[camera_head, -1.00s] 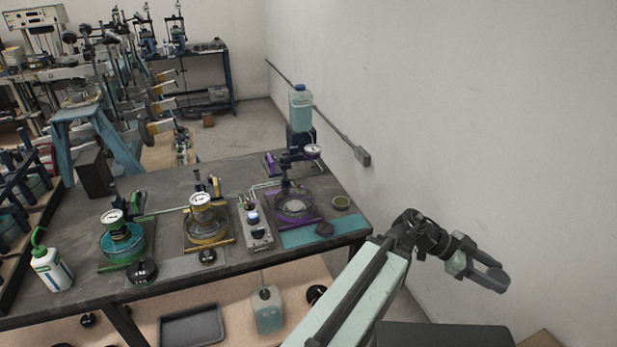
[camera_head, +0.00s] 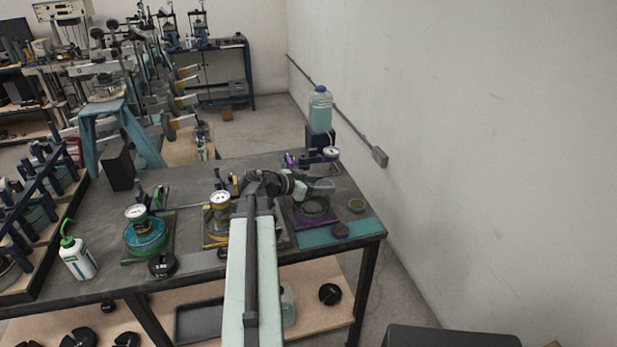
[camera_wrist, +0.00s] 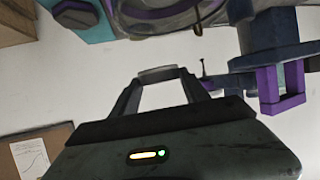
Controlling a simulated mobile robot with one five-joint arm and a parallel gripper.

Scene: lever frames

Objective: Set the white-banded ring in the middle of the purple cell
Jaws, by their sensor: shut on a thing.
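The purple cell (camera_head: 313,208) stands at the right end of the bench, a round vessel with a purple rim on a purple-trimmed base. Its lower rim also shows at the top of the wrist view (camera_wrist: 160,12). My gripper (camera_head: 322,187) is over the far part of this cell and covers some of it. In the wrist view my gripper (camera_wrist: 162,80) is shut on a pale piece spanning the fingertips, the white-banded ring (camera_wrist: 163,73) seen edge-on. Its full round shape is hidden. It is held apart from the cell.
A purple-trimmed stand (camera_head: 318,158) with a gauge and blue-capped bottle (camera_head: 320,108) rises behind the cell. Yellow (camera_head: 215,228) and green (camera_head: 147,237) cells stand left.

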